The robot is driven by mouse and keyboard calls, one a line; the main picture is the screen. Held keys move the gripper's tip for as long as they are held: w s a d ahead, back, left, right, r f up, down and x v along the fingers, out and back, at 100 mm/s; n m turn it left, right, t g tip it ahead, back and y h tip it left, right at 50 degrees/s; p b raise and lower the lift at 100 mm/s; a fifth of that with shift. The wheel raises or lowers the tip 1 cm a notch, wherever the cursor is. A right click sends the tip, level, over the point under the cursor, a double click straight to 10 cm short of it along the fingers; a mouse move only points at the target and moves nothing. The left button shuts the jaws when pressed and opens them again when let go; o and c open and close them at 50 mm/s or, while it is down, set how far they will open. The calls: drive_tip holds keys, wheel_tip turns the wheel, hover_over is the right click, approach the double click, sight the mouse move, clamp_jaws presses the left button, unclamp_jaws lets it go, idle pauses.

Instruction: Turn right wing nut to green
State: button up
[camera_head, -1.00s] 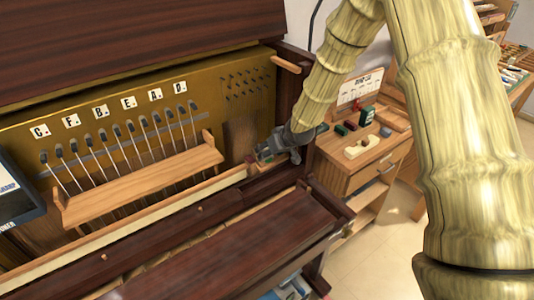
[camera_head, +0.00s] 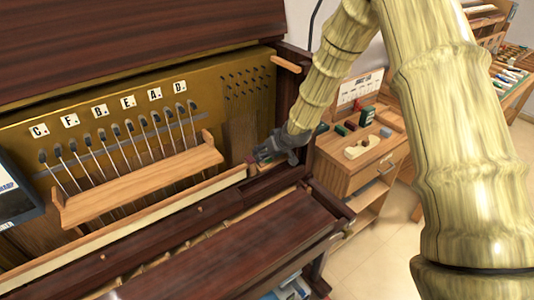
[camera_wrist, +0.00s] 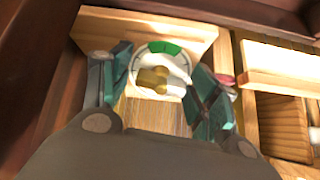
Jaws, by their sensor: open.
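The wing nut (camera_wrist: 153,77) is brass coloured and sits in the middle of a round white dial (camera_wrist: 178,66) in the wrist view. The dial has a green segment (camera_wrist: 158,47) along its top edge. The wing nut's long side lies roughly sideways in the picture. My gripper (camera_wrist: 160,84) is open, with one teal-padded finger on each side of the dial and wing nut. I cannot tell whether a finger touches the nut. In the head view my gripper (camera_head: 268,151) is at the right end of the piano's inside, and it hides the nut there.
A wooden shelf (camera_head: 140,185) and several hammers on thin rods stand left of my gripper. A dark wooden piano lid (camera_head: 220,235) lies in front. A wooden cabinet (camera_head: 350,180) with small items stands right.

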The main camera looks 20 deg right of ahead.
drive_tip(key=shift+s+d+r+p, duration=0.15)
drive_tip(key=shift+s+r+p, duration=0.25)
drive_tip(key=shift+r, duration=0.05)
idle(0.5)
clamp_jaws()
idle(0.3)
